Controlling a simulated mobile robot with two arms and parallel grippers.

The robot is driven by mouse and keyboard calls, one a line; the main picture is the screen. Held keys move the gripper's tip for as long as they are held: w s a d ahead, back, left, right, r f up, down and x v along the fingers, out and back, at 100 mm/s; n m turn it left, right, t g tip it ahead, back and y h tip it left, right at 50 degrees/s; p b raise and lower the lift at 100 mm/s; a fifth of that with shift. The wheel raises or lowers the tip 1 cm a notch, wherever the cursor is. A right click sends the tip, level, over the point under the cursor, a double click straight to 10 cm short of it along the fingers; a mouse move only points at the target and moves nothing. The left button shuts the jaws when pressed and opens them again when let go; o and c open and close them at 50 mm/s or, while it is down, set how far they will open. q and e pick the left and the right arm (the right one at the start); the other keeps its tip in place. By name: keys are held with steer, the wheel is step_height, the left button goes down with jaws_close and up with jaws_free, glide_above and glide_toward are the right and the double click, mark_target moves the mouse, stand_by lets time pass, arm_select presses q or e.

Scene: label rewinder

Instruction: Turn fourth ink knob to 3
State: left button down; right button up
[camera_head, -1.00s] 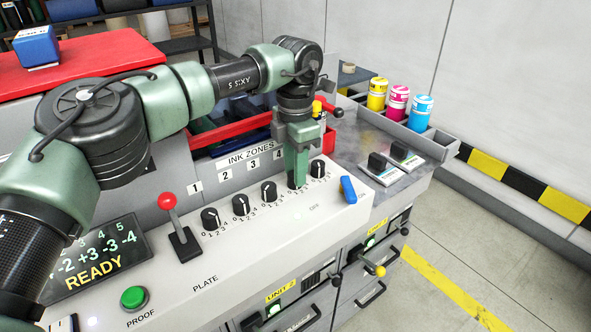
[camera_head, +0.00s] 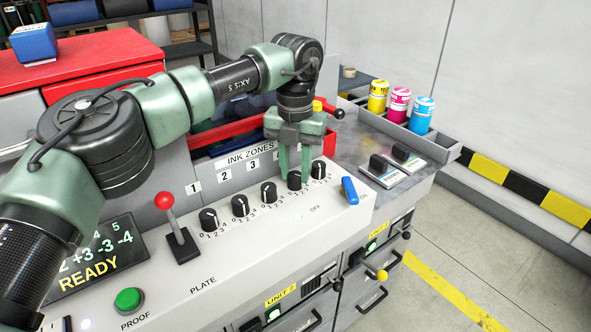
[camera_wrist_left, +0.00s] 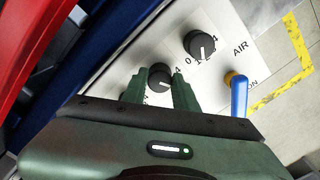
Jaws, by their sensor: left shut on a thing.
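A row of black ink knobs runs along the sloped white panel. The fourth ink knob (camera_head: 294,181) sits between the fingertips of my left gripper (camera_head: 295,176), which comes down from above. In the left wrist view the knob (camera_wrist_left: 160,76) shows between the two green fingers of the left gripper (camera_wrist_left: 160,90), shut on it. Its pointer and most of its dial numbers are hidden by the fingers, so its setting cannot be read. The fifth knob (camera_wrist_left: 200,45) stands beside it with its full dial visible. My right gripper is not in view.
A blue lever (camera_head: 349,190) stands just right of the knobs. A red-topped lever (camera_head: 170,225) and green button (camera_head: 129,300) lie left. A display (camera_head: 95,260) reads READY. A red rail (camera_head: 230,127) is behind; ink cans (camera_head: 400,103) stand at right.

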mark_target(295, 174)
arm_select(q)
steer(key=shift+n, duration=0.3)
stand_by(0.4)
steer(key=c, duration=1.1)
jaws_free()
step_height(295, 174, up, 8)
steer(key=shift+f+b, duration=0.1)
steer(key=shift+b, duration=0.25)
